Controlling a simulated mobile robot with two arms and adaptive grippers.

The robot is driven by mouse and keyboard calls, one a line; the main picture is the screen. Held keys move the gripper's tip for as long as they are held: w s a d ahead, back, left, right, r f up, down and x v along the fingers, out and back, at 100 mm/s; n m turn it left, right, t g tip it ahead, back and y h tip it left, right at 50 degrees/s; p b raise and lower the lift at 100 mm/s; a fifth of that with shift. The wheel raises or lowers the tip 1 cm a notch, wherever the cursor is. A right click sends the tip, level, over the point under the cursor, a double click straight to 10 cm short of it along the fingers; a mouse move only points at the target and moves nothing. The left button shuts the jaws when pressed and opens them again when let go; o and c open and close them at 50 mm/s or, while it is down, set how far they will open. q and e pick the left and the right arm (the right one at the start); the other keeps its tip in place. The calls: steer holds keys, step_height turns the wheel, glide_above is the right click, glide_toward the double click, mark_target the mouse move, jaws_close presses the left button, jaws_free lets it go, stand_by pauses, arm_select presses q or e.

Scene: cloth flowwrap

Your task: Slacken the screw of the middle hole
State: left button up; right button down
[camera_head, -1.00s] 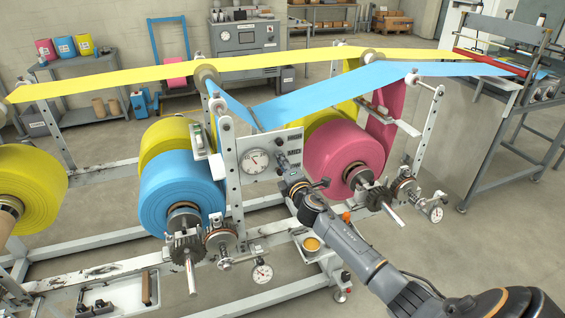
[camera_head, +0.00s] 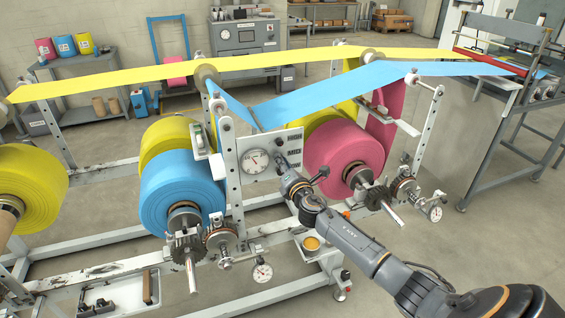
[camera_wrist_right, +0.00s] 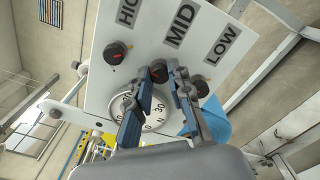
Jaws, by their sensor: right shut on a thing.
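A pale panel (camera_wrist_right: 112,62) carries HIGH, MID and LOW labels, with a black screw knob by each; it also shows in the head view (camera_head: 252,178). My right gripper (camera_wrist_right: 164,72) is shut on this middle knob, with a blue-and-grey finger on each side. In the head view, my right gripper (camera_head: 282,164) reaches the panel from the lower right, and its fingertips are hard to make out. My left gripper is in neither view.
The HIGH knob (camera_wrist_right: 118,51) and LOW knob (camera_wrist_right: 200,86) flank the held one. A round dial (camera_wrist_right: 125,104) is close by my fingers. Blue (camera_head: 180,195) and pink (camera_head: 343,150) rolls stand either side of the panel, with a blue web (camera_head: 320,92) above.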

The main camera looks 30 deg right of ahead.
steer(key=shift+f, duration=0.1)
steer(key=c, duration=1.5)
jaws_free()
steer(key=v, duration=1.2)
